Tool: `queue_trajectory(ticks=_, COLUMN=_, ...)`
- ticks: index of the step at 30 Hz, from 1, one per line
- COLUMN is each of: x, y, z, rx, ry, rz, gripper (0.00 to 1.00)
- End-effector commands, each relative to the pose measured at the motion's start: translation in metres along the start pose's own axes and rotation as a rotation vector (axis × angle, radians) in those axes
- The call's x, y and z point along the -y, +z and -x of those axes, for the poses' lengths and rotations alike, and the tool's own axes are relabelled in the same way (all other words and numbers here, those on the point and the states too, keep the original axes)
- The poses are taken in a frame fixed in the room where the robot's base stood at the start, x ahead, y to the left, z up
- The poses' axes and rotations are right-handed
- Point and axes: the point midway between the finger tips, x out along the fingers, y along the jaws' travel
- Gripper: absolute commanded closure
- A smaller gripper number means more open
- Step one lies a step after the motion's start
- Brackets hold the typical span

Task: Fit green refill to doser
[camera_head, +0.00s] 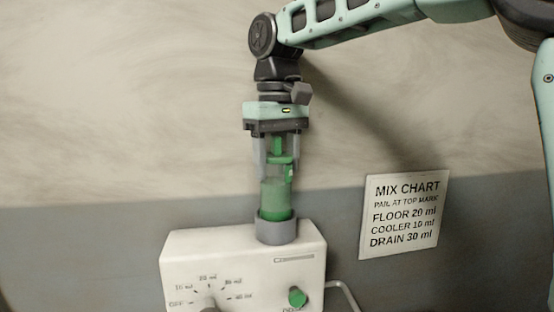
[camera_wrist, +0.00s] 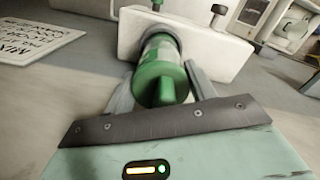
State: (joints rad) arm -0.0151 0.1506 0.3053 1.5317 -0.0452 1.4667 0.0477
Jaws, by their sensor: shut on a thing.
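The green refill (camera_head: 276,198) is a clear cylinder with green contents and a green top. It stands upright with its lower end inside the grey collar (camera_head: 276,227) on top of the white doser (camera_head: 240,262). My gripper (camera_head: 276,168) is above the doser, pointing down, and shut on the refill's upper part. In the wrist view the refill (camera_wrist: 162,70) lies between the two fingers, and its far end meets the doser's collar. How deep it sits in the collar is hidden.
The doser has a dial (camera_head: 207,304) with ml marks and a green button (camera_head: 297,297) on its front. A mix chart sign (camera_head: 404,214) hangs on the wall to the right. A grey pipe (camera_head: 345,296) leaves the doser's right side. The wall left of the doser is clear.

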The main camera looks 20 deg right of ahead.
Motion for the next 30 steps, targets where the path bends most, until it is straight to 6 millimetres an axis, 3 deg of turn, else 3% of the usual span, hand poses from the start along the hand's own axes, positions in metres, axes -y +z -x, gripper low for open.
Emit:
queue_trajectory(ticks=29, x=0.0, y=0.0, z=-0.021, rx=-0.001, ry=0.0, rz=0.0, gripper=0.72)
queue_trajectory(ticks=30, x=0.0, y=0.0, z=-0.021, rx=-0.001, ry=0.0, rz=0.0, gripper=0.4)
